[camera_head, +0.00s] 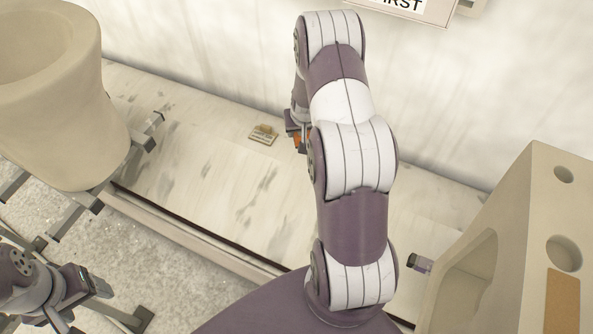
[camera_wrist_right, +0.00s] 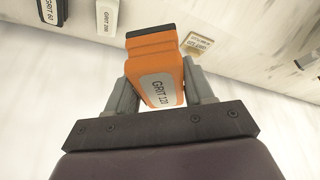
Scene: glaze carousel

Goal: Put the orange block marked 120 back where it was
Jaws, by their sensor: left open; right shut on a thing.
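The orange block marked GRIT 120 (camera_wrist_right: 158,68) has a dark end and a pale label. In the right wrist view it sits between the two grey fingers of my right gripper (camera_wrist_right: 163,85), which is shut on it. In the head view only a small orange part of the block (camera_head: 299,140) shows beside my right gripper (camera_head: 297,128), near the wall at the back of the pale ledge (camera_head: 215,150). My arm hides the rest. I cannot tell whether the block touches the ledge. My left gripper (camera_head: 98,286) is open at the lower left, far from the block.
A small tan plaque (camera_head: 263,134) lies left of my right gripper. A dark GRIT 60 block (camera_wrist_right: 47,12) and a pale block (camera_wrist_right: 107,18) show in the right wrist view. A beige vessel (camera_head: 60,120) stands left, a beige box (camera_head: 520,220) right.

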